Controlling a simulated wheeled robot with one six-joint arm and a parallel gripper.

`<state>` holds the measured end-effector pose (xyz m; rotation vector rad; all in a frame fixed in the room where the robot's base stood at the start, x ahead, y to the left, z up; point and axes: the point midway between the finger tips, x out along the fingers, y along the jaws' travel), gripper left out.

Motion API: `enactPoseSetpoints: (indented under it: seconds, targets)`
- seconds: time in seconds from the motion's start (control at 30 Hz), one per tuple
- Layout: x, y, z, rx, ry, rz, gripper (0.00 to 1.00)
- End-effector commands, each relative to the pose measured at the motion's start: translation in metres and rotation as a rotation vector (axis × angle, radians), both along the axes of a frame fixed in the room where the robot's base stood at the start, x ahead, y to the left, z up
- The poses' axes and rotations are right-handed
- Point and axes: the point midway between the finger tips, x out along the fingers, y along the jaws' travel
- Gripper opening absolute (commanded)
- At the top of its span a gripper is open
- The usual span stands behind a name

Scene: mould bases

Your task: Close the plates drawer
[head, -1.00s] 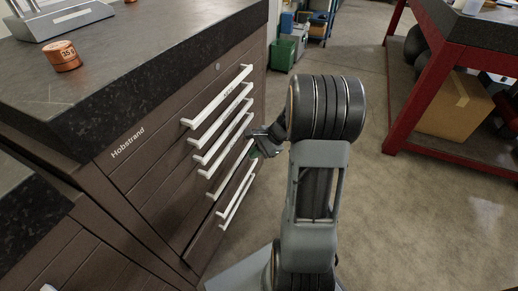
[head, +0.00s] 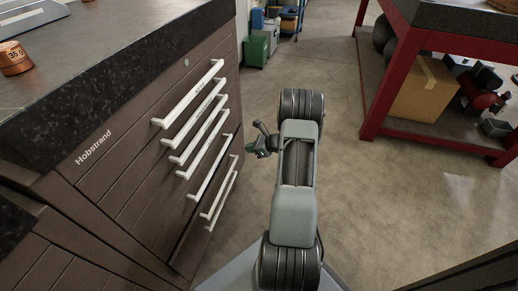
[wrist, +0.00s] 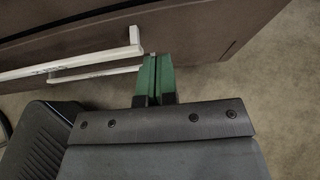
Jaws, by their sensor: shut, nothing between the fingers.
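The dark brown drawer cabinet (head: 140,165) stands at the left in the head view, with several white bar handles one above another. I cannot read which label marks the plates drawer. A low drawer front (head: 195,235) seems to stand slightly proud of those above; how far is unclear. My gripper (head: 256,147) is to the right of the handles, with a gap to them in the head view. In the wrist view its green fingers (wrist: 154,62) are together and empty, pointing at a brown front (wrist: 200,35), close beside the end of a white handle (wrist: 70,60).
The dark stone worktop (head: 100,60) overhangs the cabinet, with a copper 35 g weight (head: 14,58) on it. A red-framed bench (head: 374,75) with a cardboard box (head: 425,88) stands at the right. Open floor (head: 400,210) lies between. A green bin (head: 258,48) is at the back.

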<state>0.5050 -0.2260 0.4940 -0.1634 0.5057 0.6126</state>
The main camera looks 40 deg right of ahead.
Motion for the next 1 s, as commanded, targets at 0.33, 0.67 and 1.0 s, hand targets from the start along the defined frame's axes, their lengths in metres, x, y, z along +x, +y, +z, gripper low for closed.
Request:
enactPoseSetpoints:
  seconds: [0.33, 0.67, 1.0]
  targets:
    - [0.037, 0.028, -0.012, -0.002, 0.000, 0.003, 0.00]
    - [0.047, 0.035, -0.010, -0.001, 0.001, 0.001, 0.00]
    - [0.047, 0.033, -0.010, -0.001, 0.000, -0.003, 0.00]
